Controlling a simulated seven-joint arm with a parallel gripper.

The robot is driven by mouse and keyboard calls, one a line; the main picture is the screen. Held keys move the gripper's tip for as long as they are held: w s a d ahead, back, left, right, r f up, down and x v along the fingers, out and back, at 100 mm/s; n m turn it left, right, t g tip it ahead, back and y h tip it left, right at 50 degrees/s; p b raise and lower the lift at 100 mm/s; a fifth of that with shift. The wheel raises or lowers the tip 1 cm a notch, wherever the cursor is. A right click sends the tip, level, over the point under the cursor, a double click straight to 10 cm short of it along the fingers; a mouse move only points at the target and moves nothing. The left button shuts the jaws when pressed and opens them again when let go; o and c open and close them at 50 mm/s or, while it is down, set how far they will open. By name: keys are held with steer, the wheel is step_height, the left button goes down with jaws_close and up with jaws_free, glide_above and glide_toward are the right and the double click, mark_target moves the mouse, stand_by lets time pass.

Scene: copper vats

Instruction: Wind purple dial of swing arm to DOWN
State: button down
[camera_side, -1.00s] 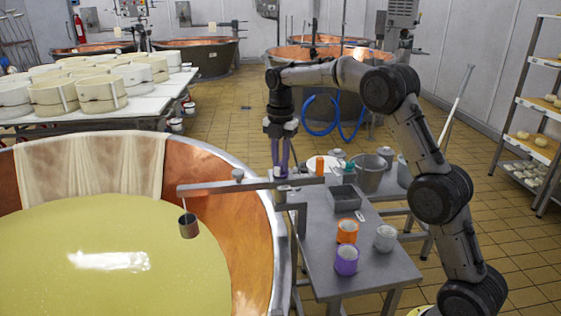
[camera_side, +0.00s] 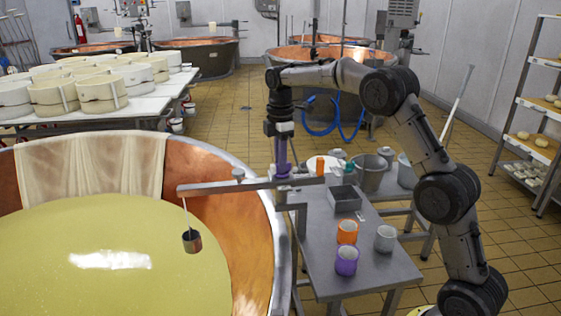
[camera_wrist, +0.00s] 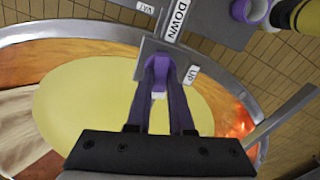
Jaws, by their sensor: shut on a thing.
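The swing arm (camera_side: 225,186) is a grey bar reaching from its post beside the table out over the copper vat. A small metal cup (camera_side: 192,241) hangs from its far end above the yellow-green liquid. My gripper (camera_side: 281,172) points down at the post end of the bar. In the wrist view, its purple fingers are shut on the purple dial (camera_wrist: 158,64), which they partly cover. Labels VAT (camera_wrist: 146,8), DOWN (camera_wrist: 178,20) and UP (camera_wrist: 191,75) surround the dial. A small white mark shows between the fingers; I cannot tell exactly which label the dial points to.
The copper vat (camera_side: 277,235) fills the left front. The steel table (camera_side: 375,268) holds a purple cup (camera_side: 346,262), an orange cup (camera_side: 347,231), a grey cup (camera_side: 385,238), a tray (camera_side: 344,200) and a bucket (camera_side: 370,174). Cheese shelves (camera_side: 520,125) stand at right.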

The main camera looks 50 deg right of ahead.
steer(key=m, duration=0.4)
steer(key=shift+r+m, duration=0.1)
steer(key=shift+m, duration=0.3)
steer(key=m, duration=1)
steer(key=shift+d, duration=0.1)
steer(key=m, duration=0.4)
steer(key=shift+m, duration=0.3)
steer(key=m, duration=0.9)
steer(key=shift+m, duration=0.4)
steer(key=m, duration=0.4)
steer(key=shift+s+m, duration=0.1)
steer(key=shift+m, duration=0.2)
steer(key=m, duration=0.4)
steer(key=shift+m, duration=0.4)
